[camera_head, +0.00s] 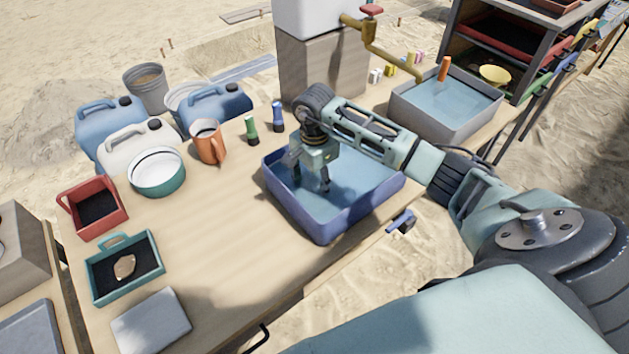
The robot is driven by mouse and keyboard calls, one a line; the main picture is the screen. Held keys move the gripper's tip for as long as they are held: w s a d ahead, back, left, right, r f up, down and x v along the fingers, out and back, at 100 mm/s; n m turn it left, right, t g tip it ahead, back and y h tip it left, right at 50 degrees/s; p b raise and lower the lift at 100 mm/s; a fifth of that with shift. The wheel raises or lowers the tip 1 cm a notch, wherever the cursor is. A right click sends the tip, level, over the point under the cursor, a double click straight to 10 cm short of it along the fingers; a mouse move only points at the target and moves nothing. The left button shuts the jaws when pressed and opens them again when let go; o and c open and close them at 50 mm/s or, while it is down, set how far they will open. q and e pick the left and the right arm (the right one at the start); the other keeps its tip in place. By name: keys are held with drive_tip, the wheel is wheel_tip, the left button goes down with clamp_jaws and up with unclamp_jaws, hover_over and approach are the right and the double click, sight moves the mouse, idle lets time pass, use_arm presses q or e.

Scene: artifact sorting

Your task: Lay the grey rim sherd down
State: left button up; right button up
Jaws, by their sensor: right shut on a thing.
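My right gripper (310,172) points down over the blue-violet basin (324,227), which holds water. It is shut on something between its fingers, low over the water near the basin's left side. The grey rim sherd cannot be made out clearly there; fingers and water hide the held piece. A tan sherd (125,266) lies on the dark lining of a teal tray (100,293) at the front left. My left gripper is not in view.
A grey slab (152,322) lies at the table's front left. A grey water basin (443,120) is at the right. The table (225,225) left of the blue basin is clear.

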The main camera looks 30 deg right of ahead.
sight(315, 187)
drive_tip(key=o, duration=1.1)
drive_tip(key=shift+f, duration=0.15)
drive_tip(key=shift+o, duration=0.3)
drive_tip(key=shift+r+p, duration=0.3)
wheel_tip(315, 187, up, 12)
drive_tip(key=b, duration=0.1)
drive_tip(key=shift+b, duration=0.35)
drive_tip(key=shift+f, duration=0.2)
